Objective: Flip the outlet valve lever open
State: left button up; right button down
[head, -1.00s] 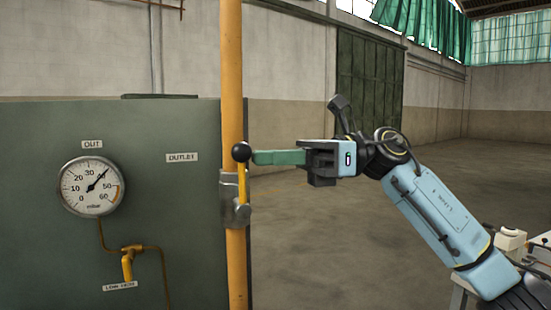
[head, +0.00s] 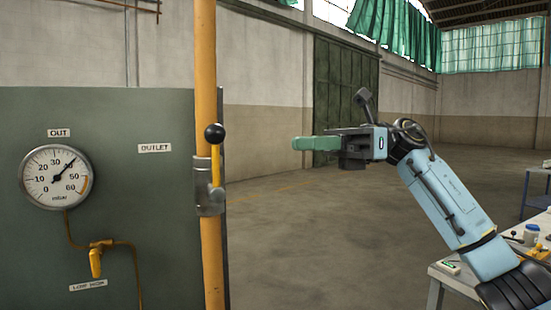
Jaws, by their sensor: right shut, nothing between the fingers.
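The outlet valve (head: 209,186) is a grey metal body on the vertical yellow pipe (head: 207,60), right of the OUTLET label (head: 155,148). Its yellow lever (head: 216,168) stands upright, roughly along the pipe, with a black ball knob (head: 214,133) on top. My right gripper (head: 300,143) is to the right of the knob at about its height, with a clear gap between them. Its green fingers are shut and empty, pointing left. My left gripper is not in view.
A dark green panel (head: 110,110) at left carries a round OUT gauge (head: 56,177), its needle near 40. Below it is a small yellow valve handle (head: 95,262) on a thin pipe. A table with small items (head: 448,271) stands at lower right. The floor between is clear.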

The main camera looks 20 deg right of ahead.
jog(key=shift+d+r, duration=0.15)
jog(key=shift+d, duration=0.65)
jog(key=shift+d+r, duration=0.15)
jog(key=shift+d, duration=0.6)
